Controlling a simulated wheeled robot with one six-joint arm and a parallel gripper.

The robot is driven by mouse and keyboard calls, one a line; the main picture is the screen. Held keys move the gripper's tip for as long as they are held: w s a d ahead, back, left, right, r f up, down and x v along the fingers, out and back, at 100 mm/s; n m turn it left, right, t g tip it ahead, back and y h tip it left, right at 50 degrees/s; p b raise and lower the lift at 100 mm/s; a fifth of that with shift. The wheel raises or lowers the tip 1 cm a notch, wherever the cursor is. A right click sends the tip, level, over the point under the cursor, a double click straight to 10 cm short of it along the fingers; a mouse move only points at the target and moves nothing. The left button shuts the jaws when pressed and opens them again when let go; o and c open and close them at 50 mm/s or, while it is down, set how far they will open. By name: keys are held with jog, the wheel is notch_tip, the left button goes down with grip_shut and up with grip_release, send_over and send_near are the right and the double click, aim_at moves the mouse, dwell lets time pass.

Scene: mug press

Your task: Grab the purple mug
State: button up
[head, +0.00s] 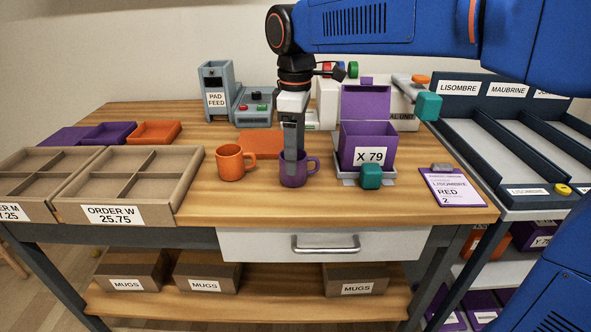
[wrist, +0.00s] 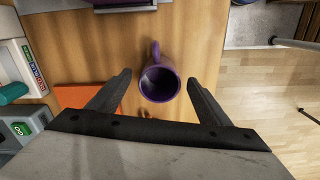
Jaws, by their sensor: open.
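The purple mug (head: 293,178) stands upright on the wooden table, near its front edge. In the head view my gripper (head: 292,155) hangs over it and hides part of it; the handle shows on the right side. In the wrist view the purple mug (wrist: 160,82) lies between the two finger lines of my gripper (wrist: 158,85), with its handle pointing up in the picture. The fingers are apart on both sides of the mug and do not visibly touch it. How far down they reach around the mug is hard to tell.
An orange mug (head: 236,163) stands to the left. A purple box marked X 79 (head: 382,143) stands close on the right in a press. A divided order tray (head: 190,178) fills the left. A purple card (head: 453,187) lies at the right.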

notch_tip(320, 180, down, 5)
jog(key=shift+r, duration=0.1)
dwell(0.3)
jog(key=c, duration=1.3)
jog(key=shift+o, duration=0.2)
jog(key=shift+r, duration=0.1)
